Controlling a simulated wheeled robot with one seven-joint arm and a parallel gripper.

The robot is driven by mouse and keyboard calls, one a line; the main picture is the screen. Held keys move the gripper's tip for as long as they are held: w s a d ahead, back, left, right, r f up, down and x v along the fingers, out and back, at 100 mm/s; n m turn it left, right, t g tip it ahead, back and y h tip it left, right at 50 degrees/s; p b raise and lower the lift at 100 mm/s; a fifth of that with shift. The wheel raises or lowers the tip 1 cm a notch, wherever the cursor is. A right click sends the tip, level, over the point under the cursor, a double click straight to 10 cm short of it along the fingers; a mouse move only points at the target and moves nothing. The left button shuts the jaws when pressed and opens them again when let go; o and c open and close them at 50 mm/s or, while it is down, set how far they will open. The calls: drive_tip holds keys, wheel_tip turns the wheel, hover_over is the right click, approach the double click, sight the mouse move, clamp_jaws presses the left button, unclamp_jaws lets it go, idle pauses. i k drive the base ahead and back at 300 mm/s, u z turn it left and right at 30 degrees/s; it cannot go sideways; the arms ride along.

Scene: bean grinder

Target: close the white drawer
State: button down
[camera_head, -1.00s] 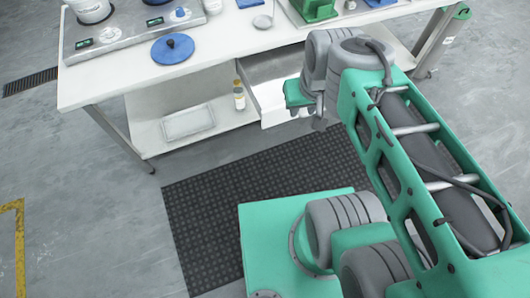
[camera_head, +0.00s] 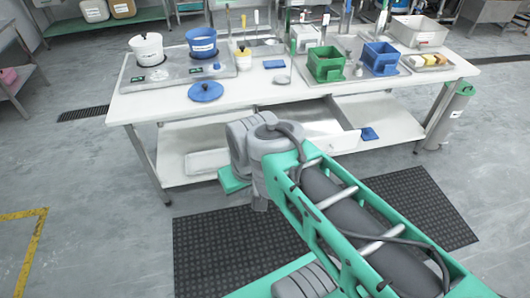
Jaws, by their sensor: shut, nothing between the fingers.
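The white drawer (camera_head: 315,118) is pulled out from under the white worktable. Its front panel (camera_head: 338,143) sticks out toward me, and its left part is hidden behind my arm. My gripper (camera_head: 259,204) hangs below the grey wrist, at the left end of the drawer front in the picture. It is shut and empty. The fingers are small and partly hidden by the wrist, so I cannot tell whether they touch the drawer.
The worktable (camera_head: 240,102) carries a green box (camera_head: 326,66), a blue box (camera_head: 380,60), a blue lid (camera_head: 206,91) and pots on a steel plate. A lower shelf (camera_head: 172,146) runs beneath. A dark mat (camera_head: 215,240) covers floor before the table. A grey cylinder (camera_head: 449,115) stands at right.

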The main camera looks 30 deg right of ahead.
sight(325, 124)
drive_tip(key=u, duration=0.2)
drive_tip(key=i, duration=1)
drive_tip(key=z, duration=0.7)
